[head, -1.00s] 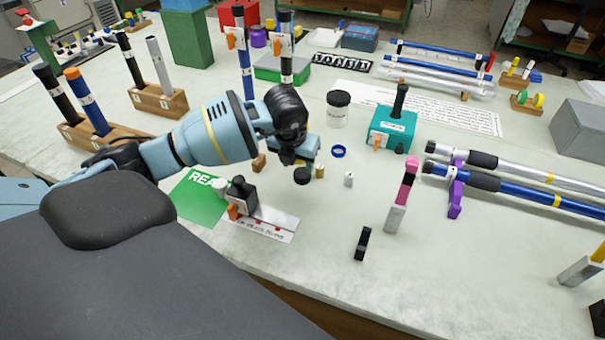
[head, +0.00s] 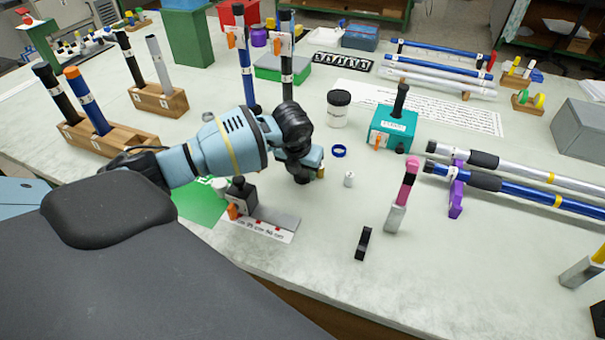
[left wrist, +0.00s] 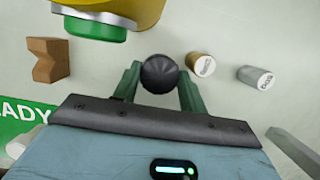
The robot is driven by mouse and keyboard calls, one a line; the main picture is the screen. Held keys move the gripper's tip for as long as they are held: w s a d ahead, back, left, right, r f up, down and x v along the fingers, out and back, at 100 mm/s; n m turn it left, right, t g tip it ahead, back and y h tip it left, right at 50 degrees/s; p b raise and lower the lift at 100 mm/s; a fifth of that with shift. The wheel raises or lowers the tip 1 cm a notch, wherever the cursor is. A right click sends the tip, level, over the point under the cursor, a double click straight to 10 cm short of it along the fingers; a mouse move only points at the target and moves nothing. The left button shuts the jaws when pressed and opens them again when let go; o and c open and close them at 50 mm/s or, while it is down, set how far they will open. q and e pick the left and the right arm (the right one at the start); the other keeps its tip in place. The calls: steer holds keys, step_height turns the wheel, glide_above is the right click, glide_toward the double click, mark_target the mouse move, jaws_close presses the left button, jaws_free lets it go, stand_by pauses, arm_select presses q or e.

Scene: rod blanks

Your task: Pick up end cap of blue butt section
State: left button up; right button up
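A round black end cap (left wrist: 159,73) stands on the table in the left wrist view, between the two dark green fingers of my left gripper (left wrist: 160,84). The fingers are apart, one on each side of it, and I see no clear grip on it. In the head view my left gripper (head: 304,178) is low over the table and hides the cap. The blue butt section (head: 520,190), with a black grip and black end, lies on a purple support (head: 456,190) at the right. My right gripper is not in view.
A brass labelled piece (left wrist: 201,64) and a silver labelled piece (left wrist: 256,77) stand just right of the fingers; a brown block (left wrist: 47,60) is at the left. A black-and-grey fixture (head: 241,191) stands near the green mat (head: 203,207). A blue ring (head: 339,151) lies behind.

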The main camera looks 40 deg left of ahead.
mark_target(302, 173)
arm_select(q)
steer(key=shift+c, duration=1.1)
steer(key=shift+r, duration=0.1)
steer(key=shift+c, duration=0.3)
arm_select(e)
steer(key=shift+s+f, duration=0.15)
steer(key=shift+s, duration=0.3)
arm_select(q)
step_height(302, 173, up, 10)
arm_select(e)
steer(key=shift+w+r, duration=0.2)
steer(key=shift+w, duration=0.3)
